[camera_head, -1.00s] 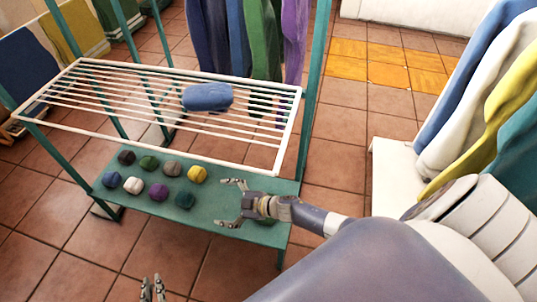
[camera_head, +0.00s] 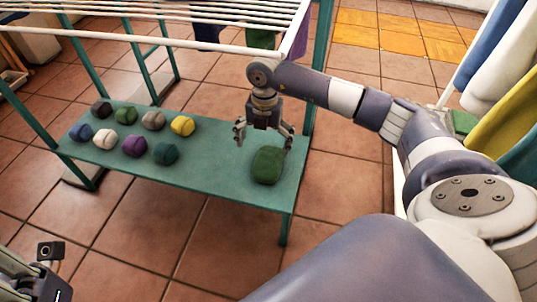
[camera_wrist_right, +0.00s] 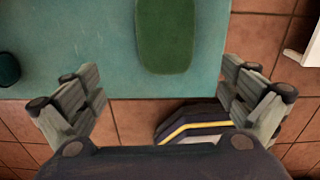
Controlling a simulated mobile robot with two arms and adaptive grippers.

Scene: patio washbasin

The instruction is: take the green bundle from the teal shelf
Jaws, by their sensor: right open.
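The green bundle (camera_head: 267,166) lies on the right part of the teal shelf (camera_head: 215,182), apart from the smaller bundles. It also shows in the right wrist view (camera_wrist_right: 166,32), at the top middle, cut off by the frame edge. My right gripper (camera_head: 264,140) is open, points down and sits just behind and above the bundle in the head view. In the right wrist view its open fingers (camera_wrist_right: 158,85) are spread wide with nothing between them. At the lower left, part of my left arm shows; its finger state is unclear.
Several small coloured bundles (camera_head: 135,146) sit in two rows on the shelf's left part. A white wire rack (camera_head: 170,42) is above the shelf, with teal posts (camera_head: 320,70) around it. Hanging cloths (camera_head: 500,110) are at the right.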

